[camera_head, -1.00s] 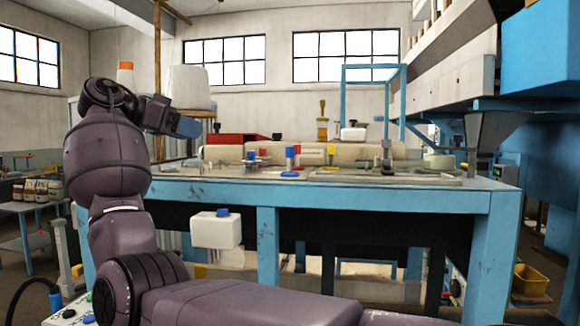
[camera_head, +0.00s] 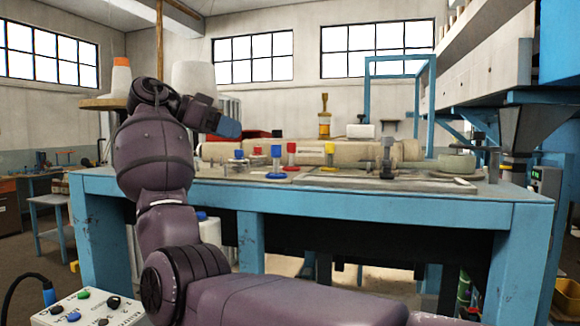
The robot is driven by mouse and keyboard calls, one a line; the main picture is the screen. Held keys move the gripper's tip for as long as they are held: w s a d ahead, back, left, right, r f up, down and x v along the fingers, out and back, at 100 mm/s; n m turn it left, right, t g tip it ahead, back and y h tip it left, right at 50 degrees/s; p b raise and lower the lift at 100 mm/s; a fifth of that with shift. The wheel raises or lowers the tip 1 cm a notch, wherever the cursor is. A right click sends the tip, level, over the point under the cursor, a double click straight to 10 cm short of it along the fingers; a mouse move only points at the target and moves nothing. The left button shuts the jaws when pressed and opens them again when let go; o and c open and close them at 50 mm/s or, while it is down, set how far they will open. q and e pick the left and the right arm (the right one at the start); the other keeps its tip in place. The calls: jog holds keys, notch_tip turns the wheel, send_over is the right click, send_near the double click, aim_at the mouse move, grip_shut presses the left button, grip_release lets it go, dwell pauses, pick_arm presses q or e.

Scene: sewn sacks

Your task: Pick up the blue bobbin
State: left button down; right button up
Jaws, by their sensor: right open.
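A blue bobbin (camera_head: 276,152), upright with a round blue base, stands on the workbench (camera_head: 400,199) near the middle of its top. A smaller blue-topped piece (camera_head: 239,154) stands to its left. My right gripper (camera_head: 229,128) is at the end of the purple arm, up and to the left of the bobbin, apart from it and empty as far as I see. It is seen from the side, and its blue tip shows. My left gripper is not in view.
Red (camera_head: 291,148) and yellow (camera_head: 329,148) bobbins stand right of the blue one. A pale fabric roll (camera_head: 350,153) lies behind them. A blue frame (camera_head: 400,58) rises at the back. A white control box (camera_head: 85,308) is at lower left.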

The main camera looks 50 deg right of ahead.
jog(key=d, duration=0.1)
jog(key=p, duration=0.2)
send_over(271, 175)
jog(key=f, duration=0.3)
jog(key=shift+w+a+f, duration=0.15)
jog(key=shift+w+a, duration=0.1)
jog(key=shift+s+d+f, duration=0.1)
jog(key=shift+d, duration=0.2)
grip_shut()
